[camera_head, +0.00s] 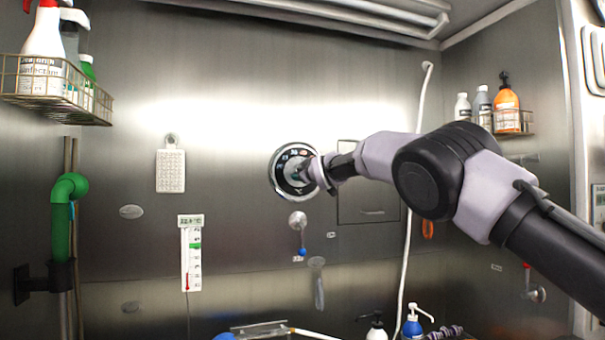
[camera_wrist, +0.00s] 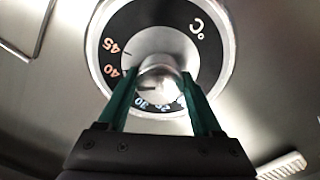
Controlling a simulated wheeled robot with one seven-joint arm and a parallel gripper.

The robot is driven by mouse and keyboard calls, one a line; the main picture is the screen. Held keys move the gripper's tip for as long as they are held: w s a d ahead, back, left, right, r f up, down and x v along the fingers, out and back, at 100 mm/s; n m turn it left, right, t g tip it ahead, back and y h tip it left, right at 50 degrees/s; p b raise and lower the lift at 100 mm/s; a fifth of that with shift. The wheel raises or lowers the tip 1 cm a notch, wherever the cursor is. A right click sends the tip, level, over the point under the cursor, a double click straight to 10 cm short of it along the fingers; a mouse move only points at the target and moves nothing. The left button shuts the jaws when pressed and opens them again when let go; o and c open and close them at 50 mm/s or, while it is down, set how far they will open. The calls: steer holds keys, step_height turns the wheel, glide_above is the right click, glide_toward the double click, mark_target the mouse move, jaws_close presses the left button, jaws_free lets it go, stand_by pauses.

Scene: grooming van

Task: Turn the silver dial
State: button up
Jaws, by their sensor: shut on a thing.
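The silver dial (camera_wrist: 160,84) sits at the centre of a round black temperature plate (camera_wrist: 104,30) on the steel wall. My gripper (camera_wrist: 158,80) is shut on the dial, with one green finger on each side of the knob. A dark line on the dial's face points left in the wrist view.
A small panel door (camera_head: 365,205) is right of the plate, behind my arm. Below are a small round valve (camera_head: 297,220) and a thermometer (camera_head: 191,258). A white mat (camera_head: 170,171) hangs left. Wire baskets with bottles (camera_head: 505,112) are at both sides. A white hose (camera_head: 408,250) hangs right.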

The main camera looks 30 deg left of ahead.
steer(key=shift+f, duration=0.15)
steer(key=o, duration=1.4)
steer(key=shift+s+d, duration=0.2)
steer(key=v, duration=1)
steer(key=shift+d, duration=0.1)
